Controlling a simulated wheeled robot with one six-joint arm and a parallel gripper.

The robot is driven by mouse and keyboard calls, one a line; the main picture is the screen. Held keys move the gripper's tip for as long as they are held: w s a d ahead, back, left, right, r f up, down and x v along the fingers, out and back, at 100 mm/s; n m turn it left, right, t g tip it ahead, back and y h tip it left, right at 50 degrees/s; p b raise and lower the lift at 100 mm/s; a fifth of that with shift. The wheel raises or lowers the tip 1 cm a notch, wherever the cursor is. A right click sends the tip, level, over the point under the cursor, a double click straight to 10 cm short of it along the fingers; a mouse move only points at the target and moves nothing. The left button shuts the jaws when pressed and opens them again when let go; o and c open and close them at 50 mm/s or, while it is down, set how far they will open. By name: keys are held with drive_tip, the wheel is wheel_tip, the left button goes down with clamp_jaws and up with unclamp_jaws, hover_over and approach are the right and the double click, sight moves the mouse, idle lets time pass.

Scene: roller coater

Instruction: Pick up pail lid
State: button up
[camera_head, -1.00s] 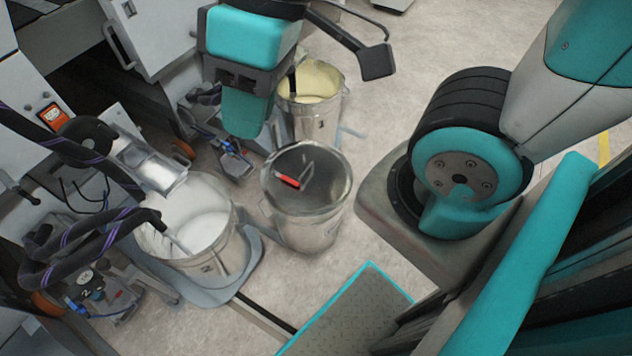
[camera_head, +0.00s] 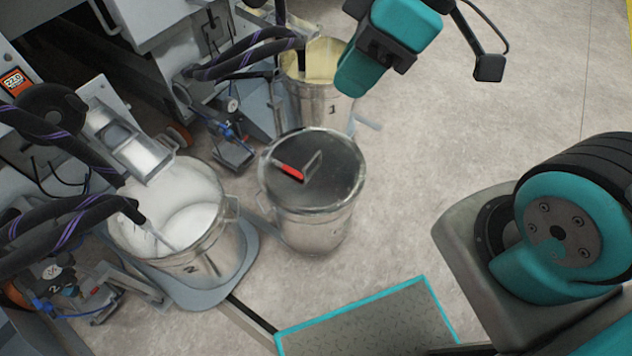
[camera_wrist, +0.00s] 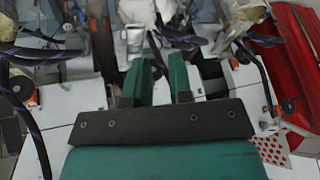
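The pail lid (camera_head: 335,175) is a dark grey disc lying on top of a metal pail (camera_head: 318,235) in the middle of the head view. I cannot make out the lid in the wrist view.
An open pail of white liquid, marked 2 (camera_head: 215,262), stands at left under dark hoses. An open pail of yellow liquid, marked 1 (camera_head: 318,100), stands behind the lidded pail. Machine cabinets fill the left.

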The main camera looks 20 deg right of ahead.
drive_tip(key=w+d+f+n+t+y+b, duration=0.15)
drive_tip(key=w+f+n+b, duration=0.25)
drive_tip(key=f+b, duration=0.75)
drive_tip(key=w+d+f+n+t+b, duration=0.2)
drive_tip(key=w+d+f+n+b, duration=0.15)
drive_tip(key=f+b, duration=0.8)
drive_tip(key=n+t+b, duration=0.4)
drive_tip(key=n+b, duration=0.2)
approach(313, 160)
drive_tip(key=b+x, duration=0.3)
drive_tip(key=x, duration=0.1)
drive_tip(key=shift+w+a+f, duration=0.15)
drive_tip(key=shift+a+f, duration=0.05)
drive_tip(key=shift+f, duration=0.05)
drive_tip(key=b+x, duration=0.2)
drive_tip(key=x, duration=0.3)
drive_tip(key=shift+w+a+f, duration=0.1)
drive_tip(key=shift+w+f, duration=0.05)
drive_tip(key=shift+w, duration=0.05)
drive_tip(key=shift+w+a, duration=0.15)
drive_tip(key=shift+h, duration=0.25)
clamp_jaws()
